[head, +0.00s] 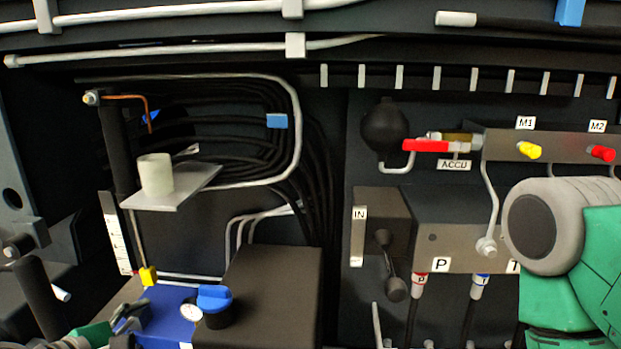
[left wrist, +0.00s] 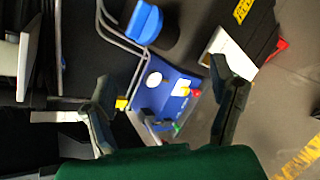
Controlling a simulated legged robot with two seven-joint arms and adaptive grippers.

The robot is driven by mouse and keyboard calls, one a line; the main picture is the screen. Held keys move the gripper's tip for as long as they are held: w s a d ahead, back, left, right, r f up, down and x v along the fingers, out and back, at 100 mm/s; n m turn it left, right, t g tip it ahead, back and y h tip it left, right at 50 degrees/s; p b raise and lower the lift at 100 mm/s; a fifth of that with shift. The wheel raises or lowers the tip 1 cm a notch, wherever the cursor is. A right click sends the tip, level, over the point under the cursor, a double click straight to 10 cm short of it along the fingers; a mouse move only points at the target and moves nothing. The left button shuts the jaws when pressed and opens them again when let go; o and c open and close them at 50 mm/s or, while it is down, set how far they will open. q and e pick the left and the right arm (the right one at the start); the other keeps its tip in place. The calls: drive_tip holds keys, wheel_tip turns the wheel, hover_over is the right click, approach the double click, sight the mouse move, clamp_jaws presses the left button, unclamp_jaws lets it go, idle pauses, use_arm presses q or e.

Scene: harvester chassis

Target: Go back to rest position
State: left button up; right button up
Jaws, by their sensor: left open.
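My left gripper (head: 127,318) is low at the left in the head view, beside a blue box (head: 165,320). In the left wrist view its two dark fingers (left wrist: 165,80) stand wide apart and nothing is held between them. The blue box shows beyond them in the gap, apparently with a white round gauge on it. My right arm (head: 570,240), grey and green, fills the lower right of the head view. Its gripper is out of the picture.
A dark box (head: 270,290) stands right of a blue knob (head: 214,296). A grey shelf (head: 190,192) bears a white cup (head: 155,174). A red lever (head: 425,145) and a valve block (head: 450,222) with hoses are near my right arm. Black hoses hang behind.

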use_arm(q)
drive_tip(key=s+d+f+m+g+y+b, duration=0.1)
drive_tip(key=s+d+f+m+g, duration=0.15)
drive_tip(key=s+f+m, duration=0.55)
drive_tip(key=s+d+f+m+g+b, duration=0.15)
drive_tip(key=s+f+m+g, duration=0.3)
drive_tip(key=f, duration=0.75)
drive_tip(key=s+a+f+m+g+y+b, duration=0.1)
drive_tip(key=s+a+f+m+g+y, duration=0.1)
drive_tip(key=s+f+m, duration=0.3)
drive_tip(key=s+a+f+m+g+y+b, duration=0.1)
drive_tip(key=s+a+f+m, duration=0.3)
drive_tip(key=s+f+m, duration=0.1)
drive_tip(key=shift+s+a+m+g+y, duration=0.25)
drive_tip(key=shift+s+m+g+y, duration=0.25)
drive_tip(key=shift+s, duration=0.35)
